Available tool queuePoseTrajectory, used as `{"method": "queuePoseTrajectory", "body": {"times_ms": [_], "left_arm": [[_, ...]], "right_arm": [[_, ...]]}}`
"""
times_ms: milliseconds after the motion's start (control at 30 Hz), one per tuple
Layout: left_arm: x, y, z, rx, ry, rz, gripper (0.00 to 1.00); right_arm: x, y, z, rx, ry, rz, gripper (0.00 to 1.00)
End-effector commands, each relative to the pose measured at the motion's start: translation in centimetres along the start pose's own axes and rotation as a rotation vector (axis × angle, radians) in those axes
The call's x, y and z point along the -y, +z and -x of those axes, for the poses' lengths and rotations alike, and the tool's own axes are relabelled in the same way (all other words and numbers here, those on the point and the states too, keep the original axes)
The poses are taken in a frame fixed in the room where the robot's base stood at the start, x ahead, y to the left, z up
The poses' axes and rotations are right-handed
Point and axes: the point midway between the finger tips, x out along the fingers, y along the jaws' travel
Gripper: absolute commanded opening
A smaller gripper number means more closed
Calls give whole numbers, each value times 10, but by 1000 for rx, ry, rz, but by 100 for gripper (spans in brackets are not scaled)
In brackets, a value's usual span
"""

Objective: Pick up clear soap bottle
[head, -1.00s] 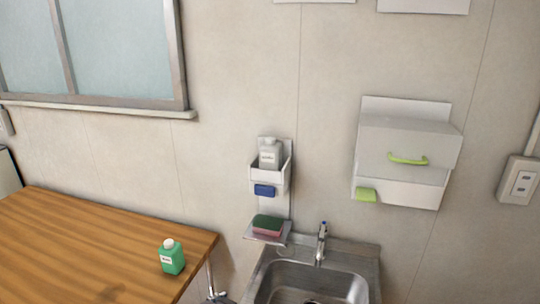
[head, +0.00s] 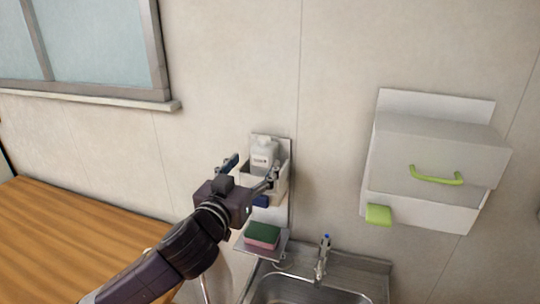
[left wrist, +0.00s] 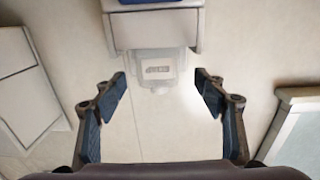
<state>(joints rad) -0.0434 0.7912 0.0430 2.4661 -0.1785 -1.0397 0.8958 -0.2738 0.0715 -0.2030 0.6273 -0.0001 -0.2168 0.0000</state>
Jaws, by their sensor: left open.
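The clear soap bottle (head: 264,152), a pale translucent bottle with a small dark label, stands upright in the white wall holder (head: 277,185). My left gripper (head: 250,170) is open in front of the holder, its fingers spread on either side and pointing at the bottle. In the left wrist view the picture is upside down. There the bottle (left wrist: 158,65) shows between the open fingertips (left wrist: 162,86), apart from both, its lower part hidden by the holder (left wrist: 155,28). My right gripper is not in view.
A blue tab (head: 260,201) sits on the holder's front. Below are a sponge (head: 262,234) on a small shelf and the sink (head: 310,290) with its tap (head: 322,258). A white dispenser box (head: 430,165) hangs at right. The wooden table (head: 70,235) is at left.

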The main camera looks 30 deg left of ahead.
Motion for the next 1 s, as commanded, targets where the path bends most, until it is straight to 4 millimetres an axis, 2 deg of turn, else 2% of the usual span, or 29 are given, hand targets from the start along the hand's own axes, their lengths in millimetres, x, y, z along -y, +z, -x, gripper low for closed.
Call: {"method": "queuePoseTrajectory", "body": {"times_ms": [133,300,367,500,633,800,967,1000], "left_arm": [[0,-2,-15,0,-1,-1,65],[-1,-2,-30,1,-1,-2,65],[-1,-2,-36,2,-2,-2,65],[-3,-1,-56,1,-1,-3,65],[-3,1,-69,1,-2,-2,65],[-3,3,-74,1,-1,-2,65],[-3,4,-74,2,-1,-2,65],[-3,4,-74,2,-1,-2,61]], "right_arm": [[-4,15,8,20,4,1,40],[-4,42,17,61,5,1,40],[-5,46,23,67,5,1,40],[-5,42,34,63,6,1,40],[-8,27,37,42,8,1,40],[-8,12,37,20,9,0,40],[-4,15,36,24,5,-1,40],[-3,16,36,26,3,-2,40]]}}
